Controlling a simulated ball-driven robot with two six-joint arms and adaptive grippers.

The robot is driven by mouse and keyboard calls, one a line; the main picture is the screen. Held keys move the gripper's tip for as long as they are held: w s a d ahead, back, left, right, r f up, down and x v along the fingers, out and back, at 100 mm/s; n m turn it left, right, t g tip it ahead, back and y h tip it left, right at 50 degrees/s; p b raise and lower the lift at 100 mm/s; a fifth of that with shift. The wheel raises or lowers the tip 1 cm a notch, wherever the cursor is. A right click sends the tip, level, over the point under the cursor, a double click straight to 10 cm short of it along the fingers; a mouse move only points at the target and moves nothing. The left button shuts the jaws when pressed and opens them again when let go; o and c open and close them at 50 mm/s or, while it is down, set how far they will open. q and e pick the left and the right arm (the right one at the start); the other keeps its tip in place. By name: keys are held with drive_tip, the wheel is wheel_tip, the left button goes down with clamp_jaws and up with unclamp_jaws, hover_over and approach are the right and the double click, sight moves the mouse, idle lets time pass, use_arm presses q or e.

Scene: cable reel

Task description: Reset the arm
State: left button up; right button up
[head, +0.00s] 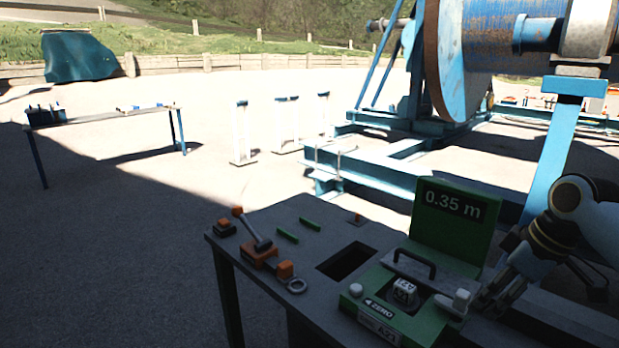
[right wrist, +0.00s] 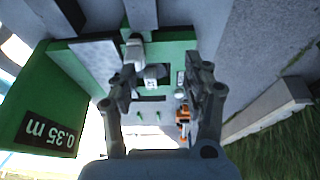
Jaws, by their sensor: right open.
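My right arm comes in from the right edge of the head view. My right gripper (head: 489,297) is beside the right side of the green measuring device (head: 462,235), whose display reads 0.35 m. In the right wrist view my right gripper (right wrist: 165,88) is open, its two fingers apart, with nothing seen held between them. The green device (right wrist: 55,97) lies beyond the fingers, its display panel at the left. My left gripper is not in view.
The device stands on a grey table (head: 310,210) with a dark rectangular opening (head: 347,261), an orange-ended lever (head: 262,244) and a ring (head: 297,286). A large blue cable reel (head: 490,50) stands behind. A second table (head: 100,117) is far left, with open ground between.

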drive_tip(key=s+a+f+m+h, duration=0.1)
drive_tip(key=s+a+f, duration=0.1)
drive_tip(key=s+a, duration=0.35)
drive_tip(key=s+a+f+m, duration=0.2)
drive_tip(key=s, duration=0.7)
drive_tip(key=s+a+r+m+h, duration=0.15)
drive_tip(key=s+r+m, duration=0.35)
drive_tip(key=s, duration=0.8)
wheel_tip(320, 180, down, 30)
drive_tip(key=s+d+b, duration=0.1)
drive_tip(key=d+b, duration=0.2)
drive_tip(key=b, duration=0.3)
drive_tip(key=s+f+g+b, duration=0.2)
drive_tip(key=s+f+b, duration=0.3)
drive_tip(key=s+f, duration=1.4)
wheel_tip(320, 180, down, 4)
drive_tip(key=shift+s+d+n, duration=0.2)
drive_tip(key=shift+d+n, duration=0.1)
drive_tip(key=shift+d, duration=0.1)
drive_tip(key=shift+h, duration=0.25)
drive_tip(key=shift+c, duration=0.3)
